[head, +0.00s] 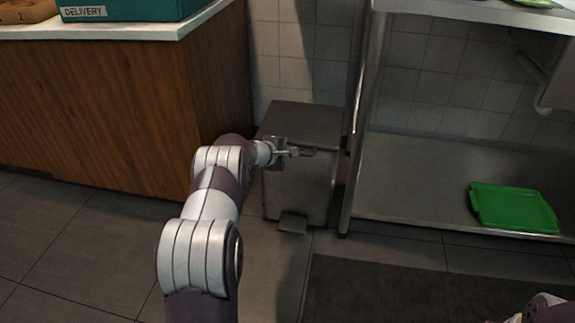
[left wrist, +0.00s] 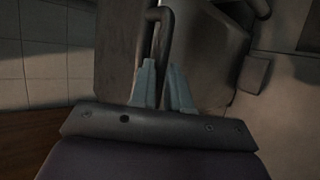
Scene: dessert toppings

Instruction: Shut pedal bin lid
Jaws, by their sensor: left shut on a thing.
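The pedal bin (head: 296,195) is a grey metal box on the floor between the wooden counter and the steel shelf unit. Its dark lid (head: 305,122) looks flat on top of the body; whether a small gap remains I cannot tell. The pedal (head: 292,222) sticks out low at the front. My left gripper (head: 300,152) is at the upper front of the bin, shut on a dark bar handle (left wrist: 163,38). In the left wrist view, its pale fingers (left wrist: 164,85) are around the bar. Only part of my right arm shows at the lower right corner; its fingertips are out of view.
The wooden counter (head: 100,110) stands close on the left, with a teal delivery box (head: 130,10) on it. The steel shelf unit (head: 400,185) stands close on the right, with a green tray (head: 513,208) on its lower shelf. A dark mat (head: 400,295) lies in front.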

